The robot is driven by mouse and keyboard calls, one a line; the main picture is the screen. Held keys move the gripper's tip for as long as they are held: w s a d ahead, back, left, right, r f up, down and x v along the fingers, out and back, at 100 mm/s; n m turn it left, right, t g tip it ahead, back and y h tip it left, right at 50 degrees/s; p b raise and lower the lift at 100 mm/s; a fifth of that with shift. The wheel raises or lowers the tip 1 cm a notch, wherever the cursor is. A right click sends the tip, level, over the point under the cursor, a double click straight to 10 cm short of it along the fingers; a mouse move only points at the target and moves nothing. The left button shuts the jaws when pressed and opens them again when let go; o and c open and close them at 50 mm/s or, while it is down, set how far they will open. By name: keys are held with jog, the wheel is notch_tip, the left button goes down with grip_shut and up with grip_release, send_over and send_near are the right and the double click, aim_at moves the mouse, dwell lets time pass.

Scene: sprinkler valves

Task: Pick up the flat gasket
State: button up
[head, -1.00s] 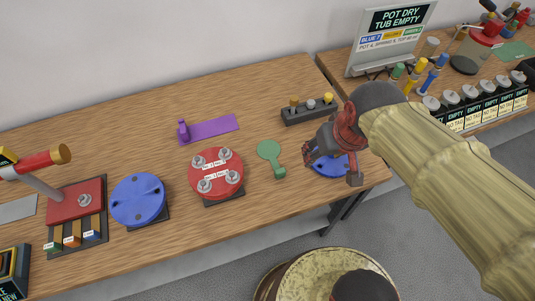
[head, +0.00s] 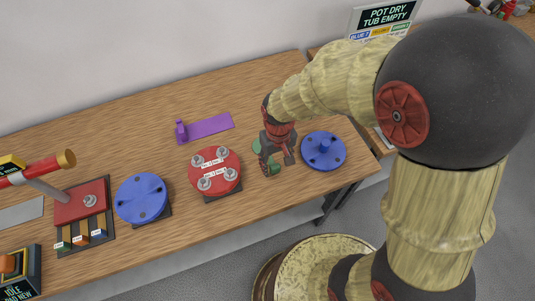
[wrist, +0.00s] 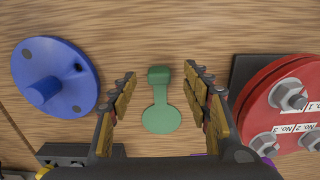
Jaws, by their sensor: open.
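The flat gasket is most likely the green piece, a round flat disc with a narrow neck and a raised block at its end. In the wrist view the green gasket (wrist: 161,119) lies on the wooden table between the open fingers of my gripper (wrist: 160,73), with its block level with the fingertips. In the head view my gripper (head: 278,164) is over the green gasket (head: 257,147) and hides much of it. The gripper is empty. I cannot tell its exact height above the table.
A red flange with bolts (head: 214,172) stands just left of the gripper and a blue flange (head: 323,150) just right. A purple piece (head: 210,127) lies behind. Another blue flange (head: 141,198) and a red tool stand (head: 80,203) are farther left.

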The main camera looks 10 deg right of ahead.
aim_at(275, 167)
jog(key=f+b, duration=0.1)
jog(key=f, duration=0.1)
jog(key=w+f, duration=0.1)
jog(key=f, duration=0.1)
jog(key=shift+f+b, duration=0.35)
jog(key=shift+f, duration=0.05)
jog(key=shift+c, duration=0.4)
jog(key=c, duration=1.1)
jog(key=shift+r, duration=0.15)
